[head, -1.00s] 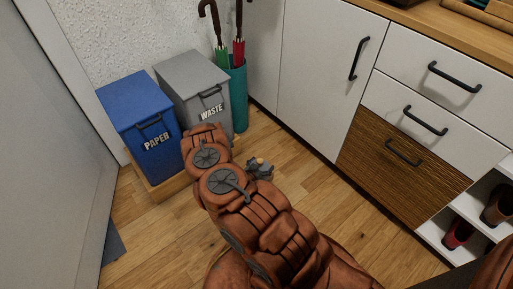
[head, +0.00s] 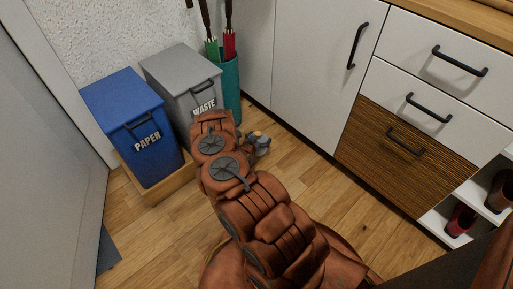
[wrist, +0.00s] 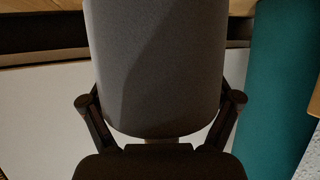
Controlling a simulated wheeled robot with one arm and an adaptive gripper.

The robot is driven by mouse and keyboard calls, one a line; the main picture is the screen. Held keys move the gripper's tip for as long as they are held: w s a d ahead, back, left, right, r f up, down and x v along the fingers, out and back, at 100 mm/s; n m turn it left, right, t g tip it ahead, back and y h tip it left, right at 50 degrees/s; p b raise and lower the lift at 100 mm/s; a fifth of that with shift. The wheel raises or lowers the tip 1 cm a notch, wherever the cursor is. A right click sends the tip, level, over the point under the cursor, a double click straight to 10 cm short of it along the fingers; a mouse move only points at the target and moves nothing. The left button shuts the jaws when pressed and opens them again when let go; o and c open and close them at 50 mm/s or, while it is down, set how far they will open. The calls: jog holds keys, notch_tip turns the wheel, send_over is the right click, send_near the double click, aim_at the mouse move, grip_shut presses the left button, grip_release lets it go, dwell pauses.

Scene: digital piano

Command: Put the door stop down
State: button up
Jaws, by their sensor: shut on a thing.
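The door stop appears to be the large grey, rounded thing (wrist: 155,60) in the middle of the wrist view. My gripper (wrist: 161,100) is shut on it, with dark finger links showing on both sides. Its far end runs off the top edge of the wrist view. In the head view my gripper (head: 260,145) is small and partly hidden behind my brown arm. It is near the waste bin and the umbrella stand. I cannot clearly make out the door stop there.
A blue paper bin (head: 135,125) and a grey waste bin (head: 183,85) stand on a wooden base at the left. A teal umbrella stand (head: 231,90) is beside them. A white cabinet (head: 310,65) stands to the right. The wooden floor (head: 325,190) before it is clear.

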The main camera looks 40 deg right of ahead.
aim_at(262, 136)
jog(key=shift+w+d+f+b, duration=0.35)
jog(key=shift+d+f+b, duration=0.2)
jog(key=shift+d+f, duration=0.1)
jog(key=shift+w+d+f+b, duration=0.4)
jog(key=shift+d+f+b, duration=0.1)
jog(key=shift+d+f, duration=0.1)
jog(key=shift+w+d+f+b, duration=0.35)
jog(key=shift+d+f+b, duration=0.2)
jog(key=shift+d, duration=0.1)
jog(key=shift+f, duration=0.15)
jog(key=o, duration=1.6)
jog(key=shift+c, duration=0.2)
jog(key=p+v, duration=0.3)
jog(key=v, duration=0.9)
jog(key=shift+p, duration=0.4)
